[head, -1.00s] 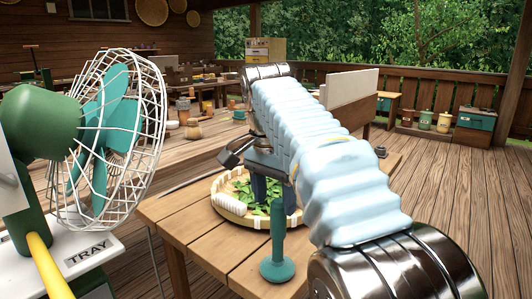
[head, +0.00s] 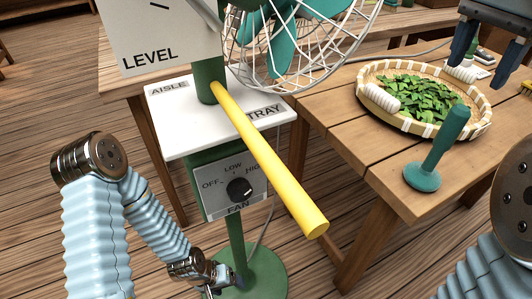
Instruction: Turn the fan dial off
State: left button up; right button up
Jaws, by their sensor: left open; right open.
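The fan dial (head: 239,190) is a round black knob on a grey panel (head: 215,203) marked OFF, LOW, HIGH and FAN, on the front of the green fan stand. OFF is on the left, LOW at the top, HIGH on the right. The knob's exact setting is too small to read surely. The fan (head: 285,40) stands above, partly cut off by the top edge. My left gripper (head: 236,284) is low, below the panel and apart from the dial; it is small in view. My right gripper (head: 485,52) is open and empty at the upper right, over the tray's far side.
A yellow bar (head: 270,160) slants out in front of the stand, right of the dial. A white plate (head: 180,130) marked AISLE and TRAY lies above the panel. A wooden table (head: 340,130) holds a woven tray (head: 368,110) of leaves and a green-handled tool (head: 440,150).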

aim_at(238, 191)
jog(key=k, duration=1)
